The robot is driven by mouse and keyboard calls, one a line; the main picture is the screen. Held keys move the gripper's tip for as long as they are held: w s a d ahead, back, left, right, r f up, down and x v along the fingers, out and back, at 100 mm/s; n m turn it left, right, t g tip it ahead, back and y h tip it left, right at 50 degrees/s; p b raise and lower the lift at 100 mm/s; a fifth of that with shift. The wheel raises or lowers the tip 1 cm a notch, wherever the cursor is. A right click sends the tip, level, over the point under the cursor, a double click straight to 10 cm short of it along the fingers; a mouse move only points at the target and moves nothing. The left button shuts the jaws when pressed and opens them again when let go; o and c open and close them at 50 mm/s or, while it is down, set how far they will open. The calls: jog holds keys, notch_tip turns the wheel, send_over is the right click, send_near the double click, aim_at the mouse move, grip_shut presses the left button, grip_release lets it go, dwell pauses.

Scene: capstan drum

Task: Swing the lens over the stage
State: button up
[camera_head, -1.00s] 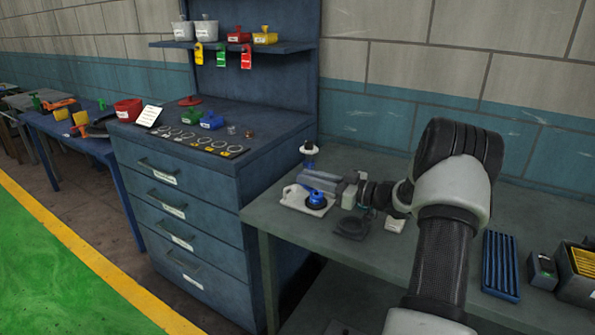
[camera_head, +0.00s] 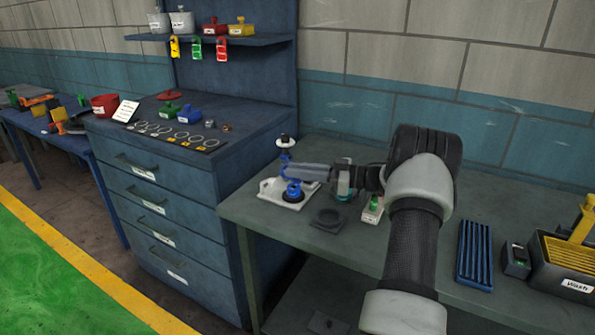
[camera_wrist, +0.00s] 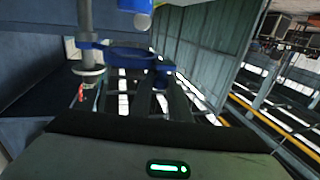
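The lens stand is on the bench, with a white base (camera_head: 272,187), a blue stage with a black rim (camera_head: 293,193) and an upright post with a white cap (camera_head: 285,141). A blue part (camera_head: 285,161) on the post, seemingly the swing arm, is partly hidden by my gripper (camera_head: 296,171). In the wrist view, the post (camera_wrist: 86,20) stands at the upper left, and a blue ring-shaped piece (camera_wrist: 125,54) reaches right from it across my fingers (camera_wrist: 160,98). Contact and finger gap are unclear.
A small green-topped block (camera_head: 373,208) sits beside my arm. A blue ribbed tray (camera_head: 475,254) and a Wash bin (camera_head: 570,285) are at the right. A drawer cabinet (camera_head: 200,195) stands left.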

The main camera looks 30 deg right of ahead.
jog(key=o, duration=0.4)
jog(key=shift+d, duration=0.15)
jog(key=shift+o, duration=0.2)
jog(key=shift+r, duration=0.1)
notch_tip(320, 180, up, 10)
jog(key=shift+f+p, duration=0.1)
jog(key=shift+p, duration=0.65)
